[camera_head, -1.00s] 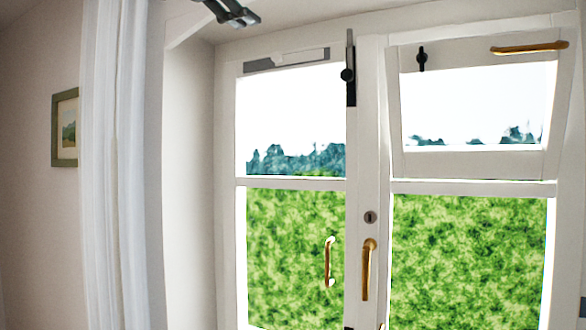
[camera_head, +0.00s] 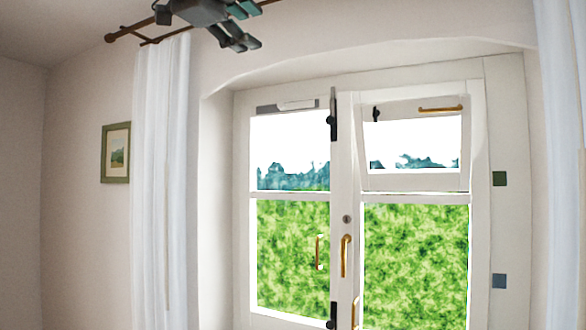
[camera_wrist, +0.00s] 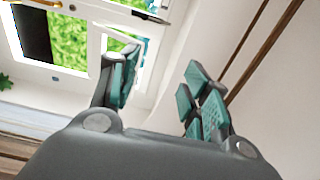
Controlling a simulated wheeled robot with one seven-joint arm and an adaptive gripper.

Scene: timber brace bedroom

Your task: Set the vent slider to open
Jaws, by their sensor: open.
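The vent is a grey strip (camera_head: 266,109) at the top of the left window sash, with a pale slider (camera_head: 297,104) on its middle to right part. My gripper (camera_head: 246,27) hangs at the top of the head view, up and left of the vent and apart from it. Its teal-padded fingers are spread and empty. In the wrist view my gripper (camera_wrist: 160,84) shows two parted fingers with nothing between them. Part of the window shows past them at upper left; I cannot tell the vent surely there.
A white curtain (camera_head: 160,180) hangs left of the window, another (camera_head: 562,160) at right. A brown curtain rod (camera_head: 128,32) runs behind my gripper. The upper right vent window (camera_head: 415,180) is tilted, with a brass handle (camera_head: 440,109). A black latch (camera_head: 333,122) stands right of the vent.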

